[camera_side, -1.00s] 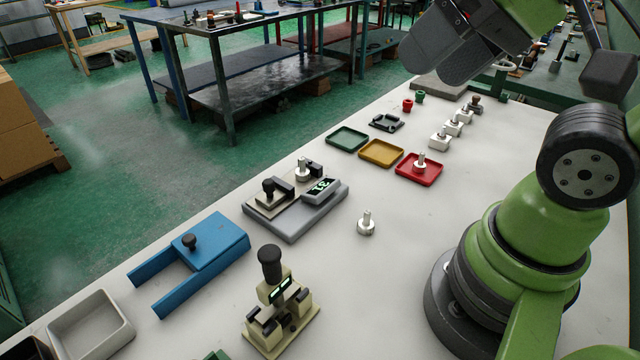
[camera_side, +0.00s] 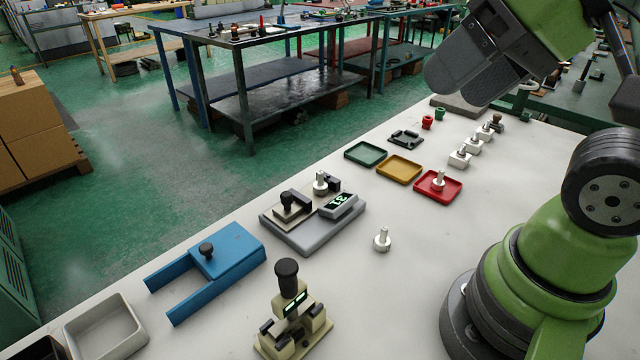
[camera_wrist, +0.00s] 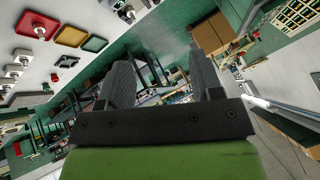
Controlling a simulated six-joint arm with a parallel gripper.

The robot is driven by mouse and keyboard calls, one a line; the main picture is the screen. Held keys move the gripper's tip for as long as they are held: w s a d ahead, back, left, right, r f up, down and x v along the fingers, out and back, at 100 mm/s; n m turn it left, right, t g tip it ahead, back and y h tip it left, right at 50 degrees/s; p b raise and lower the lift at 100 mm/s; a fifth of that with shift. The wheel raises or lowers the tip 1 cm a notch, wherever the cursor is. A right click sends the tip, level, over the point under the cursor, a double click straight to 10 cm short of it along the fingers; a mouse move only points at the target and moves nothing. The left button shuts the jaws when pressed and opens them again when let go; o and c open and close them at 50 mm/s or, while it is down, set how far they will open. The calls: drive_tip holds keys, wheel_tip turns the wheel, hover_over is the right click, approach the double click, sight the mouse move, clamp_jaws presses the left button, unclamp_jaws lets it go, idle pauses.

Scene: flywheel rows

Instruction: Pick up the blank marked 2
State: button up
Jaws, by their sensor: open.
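Several silver, knobbed blanks show in the side view, and I cannot read a number on any of them. One blank (camera_side: 382,240) stands alone on the bare bench top. Another blank (camera_side: 438,181) stands in the red tray (camera_side: 452,196). More stand in a row on white blocks (camera_side: 459,160) at the back right. My gripper (camera_side: 455,88) is raised high above the bench's far end, open and empty. Its two dark fingers are spread apart in the wrist view (camera_wrist: 162,80).
Green (camera_side: 366,153) and yellow (camera_side: 399,170) trays sit beside the red one. A blue fixture (camera_side: 225,252), a beige upright device (camera_side: 290,325) and a grey bin (camera_side: 105,330) stand toward the front left. Bench between the lone blank and my base is clear.

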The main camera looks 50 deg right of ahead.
drive_tip(key=c, duration=0.3)
drive_tip(key=shift+w, duration=0.1)
drive_tip(key=n+g+h, duration=0.2)
drive_tip(key=n+g, duration=0.5)
drive_tip(key=n, duration=0.1)
hover_over(320, 173)
drive_tip(key=f, duration=2)
drive_tip(key=shift+s+d+f, duration=0.1)
drive_tip(key=shift+s+f, duration=0.05)
drive_tip(key=shift+s, duration=0.2)
drive_tip(key=shift+w+f, duration=0.2)
drive_tip(key=shift+f, duration=1.25)
drive_tip(key=shift+w+f, duration=0.15)
drive_tip(key=shift+f, duration=1.25)
